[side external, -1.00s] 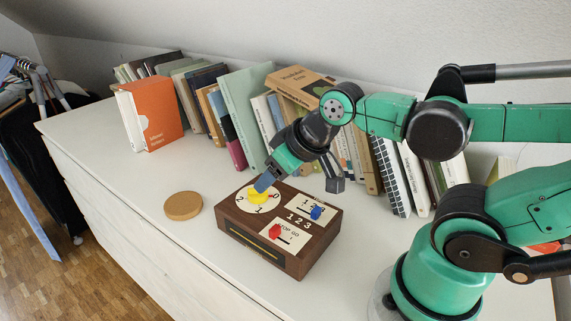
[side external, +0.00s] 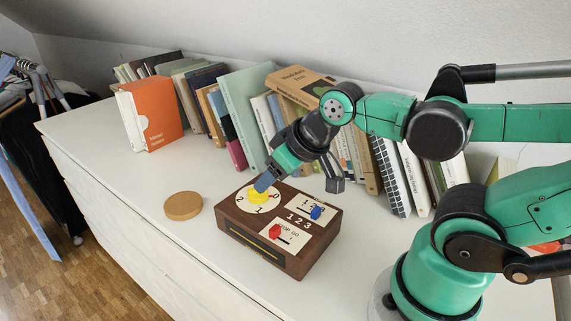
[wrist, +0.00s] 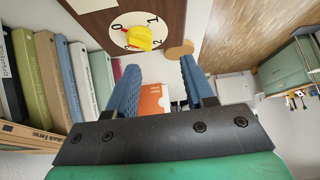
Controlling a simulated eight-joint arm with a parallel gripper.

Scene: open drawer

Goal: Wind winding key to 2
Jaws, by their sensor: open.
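The yellow winding key (side external: 258,197) sits on a white round dial (side external: 245,208) on the top of a dark brown box (side external: 316,259). Numbers are printed around the dial, and 0, 1 and 2 show in the side view. The key (wrist: 139,38) also shows in the wrist view, beyond my fingertips. My gripper (side external: 265,184) is at the key in the side view, and its fingers cover part of the dial. In the wrist view my gripper (wrist: 158,70) is open, with two blue fingers apart and nothing between them. I cannot tell exactly which number the key points at.
The box also carries a blue slider (side external: 316,212) and a red slider (side external: 275,231). A round cork-coloured disc (side external: 183,206) lies to the left on the white dresser top (side external: 200,250). A row of books, including an orange one (side external: 158,113), stands behind.

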